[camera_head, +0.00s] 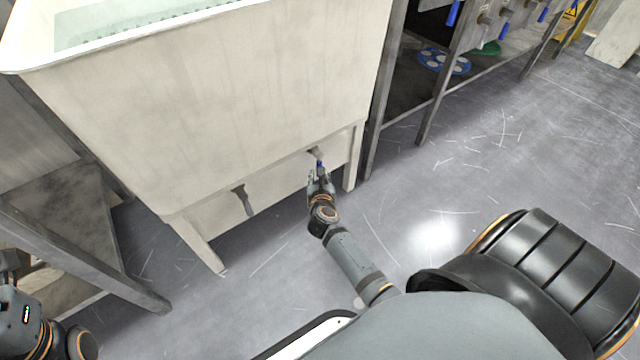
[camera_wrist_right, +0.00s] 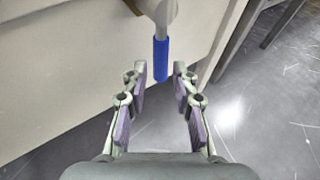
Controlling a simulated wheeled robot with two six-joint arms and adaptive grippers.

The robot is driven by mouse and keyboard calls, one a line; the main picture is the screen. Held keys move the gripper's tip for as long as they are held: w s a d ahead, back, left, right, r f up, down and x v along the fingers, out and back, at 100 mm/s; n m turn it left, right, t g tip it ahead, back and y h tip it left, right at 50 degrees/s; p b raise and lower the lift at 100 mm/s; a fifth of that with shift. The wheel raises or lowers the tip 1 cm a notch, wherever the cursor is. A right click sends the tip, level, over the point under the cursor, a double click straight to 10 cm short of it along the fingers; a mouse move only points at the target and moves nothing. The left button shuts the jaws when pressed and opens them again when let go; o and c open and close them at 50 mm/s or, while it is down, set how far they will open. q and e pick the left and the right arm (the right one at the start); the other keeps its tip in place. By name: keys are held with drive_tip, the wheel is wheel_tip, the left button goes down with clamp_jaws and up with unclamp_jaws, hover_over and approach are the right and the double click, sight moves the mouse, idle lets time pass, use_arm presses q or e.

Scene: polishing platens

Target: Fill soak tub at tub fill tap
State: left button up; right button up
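The large cream tub (camera_head: 230,100) fills the upper left of the head view, with a pale green surface (camera_head: 120,28) inside its rim; I cannot tell whether that is water. A small tap with a blue handle (camera_head: 319,164) sticks out low on the tub's front at the right. In the right wrist view the blue handle (camera_wrist_right: 161,60) hangs from a grey fitting (camera_wrist_right: 163,12). My right gripper (camera_head: 318,176) is open, with the handle's lower end between its fingertips (camera_wrist_right: 161,75), with gaps showing on both sides. My left arm shows at the lower left; its fingers are not visible.
A second grey fitting (camera_head: 243,200) sits lower left on the tub's front. A metal bench (camera_head: 75,250) stands at the left. A rack with more blue-handled taps (camera_head: 453,14) and a blue disc (camera_head: 443,61) is at the back right. The scratched floor (camera_head: 480,170) at right is clear.

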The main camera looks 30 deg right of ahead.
drive_tip(key=v, duration=0.7)
drive_tip(key=shift+s, duration=0.1)
